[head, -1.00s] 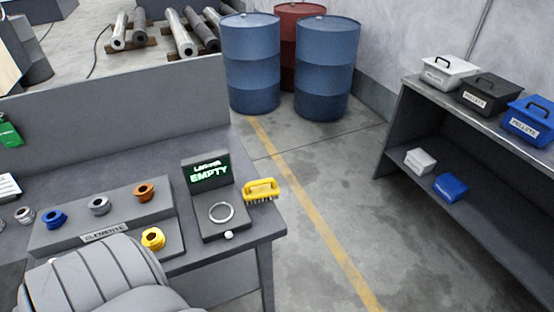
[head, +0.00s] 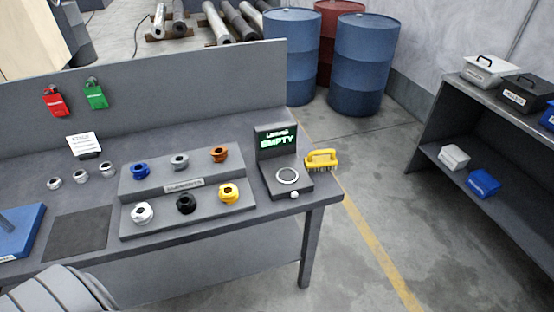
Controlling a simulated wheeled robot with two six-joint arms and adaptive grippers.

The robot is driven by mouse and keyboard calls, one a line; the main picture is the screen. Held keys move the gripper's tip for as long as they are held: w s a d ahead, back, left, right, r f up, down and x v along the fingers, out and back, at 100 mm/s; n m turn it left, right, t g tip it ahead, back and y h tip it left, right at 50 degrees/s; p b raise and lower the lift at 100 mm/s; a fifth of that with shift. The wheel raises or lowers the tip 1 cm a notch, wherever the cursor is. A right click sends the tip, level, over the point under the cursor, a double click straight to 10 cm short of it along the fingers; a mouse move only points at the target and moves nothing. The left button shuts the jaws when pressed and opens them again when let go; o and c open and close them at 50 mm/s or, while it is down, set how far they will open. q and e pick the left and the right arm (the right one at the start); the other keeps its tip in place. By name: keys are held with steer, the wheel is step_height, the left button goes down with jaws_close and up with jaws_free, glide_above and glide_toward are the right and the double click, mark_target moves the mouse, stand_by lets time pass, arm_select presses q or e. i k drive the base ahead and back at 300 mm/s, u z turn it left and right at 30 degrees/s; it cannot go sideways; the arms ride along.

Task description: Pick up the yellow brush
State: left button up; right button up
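The yellow brush (head: 320,158) has an arched handle and dark bristles pointing down. It is at the right end of the grey workbench (head: 95,235), beside a small device with a green "EMPTY" screen (head: 277,141). Part of the brush appears to reach over the bench's right edge; I cannot tell how it is supported. Neither gripper is in view. A grey ribbed part of my own arm shows at the lower left, well apart from the brush.
A stepped element stand (head: 186,184) holds several coloured fittings left of the device. A blue tray (head: 20,228) is at the left. Blue barrels (head: 361,65) stand behind. A shelf with bins (head: 490,70) is at the right. The floor between is clear.

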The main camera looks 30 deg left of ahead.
mark_target(328, 162)
steer(key=u, duration=0.5)
steer(key=i, duration=0.5)
steer(key=u, duration=1.75)
